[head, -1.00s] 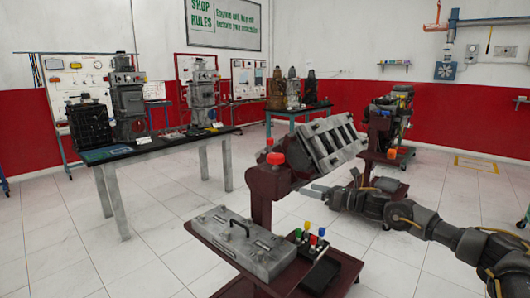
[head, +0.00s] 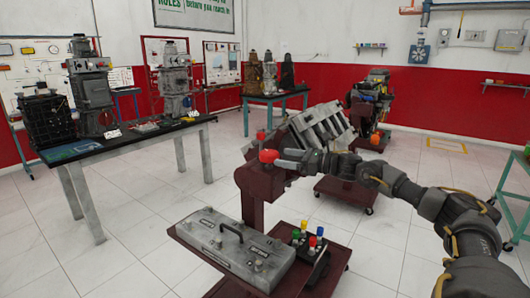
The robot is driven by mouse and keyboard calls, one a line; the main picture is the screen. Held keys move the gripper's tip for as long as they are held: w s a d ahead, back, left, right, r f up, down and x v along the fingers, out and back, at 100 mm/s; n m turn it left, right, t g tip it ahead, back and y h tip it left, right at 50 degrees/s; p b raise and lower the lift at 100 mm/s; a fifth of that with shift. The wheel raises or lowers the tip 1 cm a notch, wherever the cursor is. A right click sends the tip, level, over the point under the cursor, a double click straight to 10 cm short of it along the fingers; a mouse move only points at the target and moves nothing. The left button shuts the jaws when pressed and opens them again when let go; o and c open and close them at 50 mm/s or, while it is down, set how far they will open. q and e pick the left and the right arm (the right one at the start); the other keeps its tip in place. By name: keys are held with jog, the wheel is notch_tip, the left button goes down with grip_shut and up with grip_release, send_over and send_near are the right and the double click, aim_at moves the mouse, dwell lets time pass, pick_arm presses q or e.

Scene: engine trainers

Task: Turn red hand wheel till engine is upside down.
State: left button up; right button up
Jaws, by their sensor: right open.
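The engine block (head: 320,128) is a grey metal block with a row of openings, held tilted on a dark red stand (head: 250,196). The red hand wheel (head: 267,156) is a small red knob at the stand's near upper end. My right gripper (head: 286,160) comes in from the right, with its fingertips beside the wheel's right side. It is open and seems empty; whether the fingers touch the wheel I cannot tell. The gripper covers part of the stand's head and the lower engine. My left gripper is out of view.
A grey case (head: 234,246) and a black box with colored knobs (head: 311,250) lie on the stand's low base. A workbench (head: 130,138) with engines stands at left. Another engine stand (head: 370,105) is behind. A green table (head: 518,195) is at right.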

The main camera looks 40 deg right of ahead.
aim_at(266, 154)
jog(key=x, duration=0.1)
jog(key=p+x, duration=0.1)
jog(key=x, duration=0.1)
jog(key=shift+r, duration=0.3)
jog(key=x, duration=0.2)
jog(key=p+x, duration=0.1)
jog(key=x, duration=0.1)
jog(key=shift+w+a+f, duration=0.2)
jog(key=shift+w, duration=0.15)
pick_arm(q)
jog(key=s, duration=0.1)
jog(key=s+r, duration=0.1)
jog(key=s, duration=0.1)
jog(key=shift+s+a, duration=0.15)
pick_arm(e)
jog(key=c, duration=1)
jog(key=shift+f, duration=0.1)
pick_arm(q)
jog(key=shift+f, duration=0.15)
pick_arm(e)
jog(key=shift+h, duration=0.3)
